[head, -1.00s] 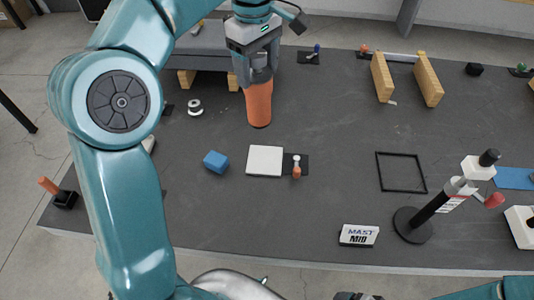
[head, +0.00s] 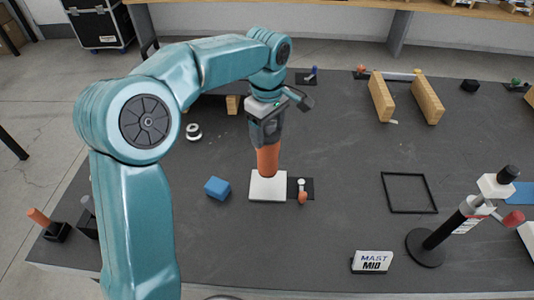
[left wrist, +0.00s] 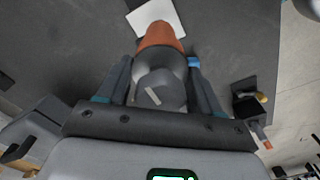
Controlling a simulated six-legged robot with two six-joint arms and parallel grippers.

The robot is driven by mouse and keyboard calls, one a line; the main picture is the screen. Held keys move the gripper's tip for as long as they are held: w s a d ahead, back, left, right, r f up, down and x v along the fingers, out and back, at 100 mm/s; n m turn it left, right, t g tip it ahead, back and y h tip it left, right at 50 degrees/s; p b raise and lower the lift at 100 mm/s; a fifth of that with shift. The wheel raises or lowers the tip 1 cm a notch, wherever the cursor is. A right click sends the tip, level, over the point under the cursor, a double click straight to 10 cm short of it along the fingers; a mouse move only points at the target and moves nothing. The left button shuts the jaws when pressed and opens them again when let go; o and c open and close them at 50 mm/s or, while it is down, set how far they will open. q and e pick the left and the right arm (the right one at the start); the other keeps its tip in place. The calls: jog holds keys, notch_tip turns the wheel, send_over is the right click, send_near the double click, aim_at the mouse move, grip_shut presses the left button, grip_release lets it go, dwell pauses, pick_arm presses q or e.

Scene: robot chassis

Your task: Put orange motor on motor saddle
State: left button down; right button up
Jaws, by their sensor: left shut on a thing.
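The orange motor (head: 268,160) is an orange cylinder with a grey upper end. My left gripper (head: 267,135) is shut on its grey end and holds it upright, orange end down. In the left wrist view, the motor (left wrist: 160,36) sits between the two fingers (left wrist: 162,80). The motor's lower end is over the back part of a white square block (head: 268,188), likely the motor saddle. I cannot tell whether they touch. The block also shows beyond the motor in the left wrist view (left wrist: 178,16). My right gripper is not in view.
A small orange-tipped clamp (head: 302,192) stands right beside the white block. A blue block (head: 217,188) lies to its left. A black square frame (head: 409,193), a mast on a round base (head: 425,250) and two wooden blocks (head: 427,100) stand farther right.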

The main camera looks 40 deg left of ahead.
aim_at(268, 152)
pick_arm(q)
notch_tip(268, 152, down, 3)
jog(key=shift+w+d+r, duration=0.1)
jog(key=shift+r, duration=0.1)
jog(key=shift+f, duration=0.25)
notch_tip(268, 152, down, 4)
jog(key=shift+r, duration=0.15)
jog(key=shift+f, duration=0.3)
jog(key=shift+r, duration=0.1)
jog(key=shift+c, duration=0.9)
grip_release()
jog(key=shift+f, duration=0.25)
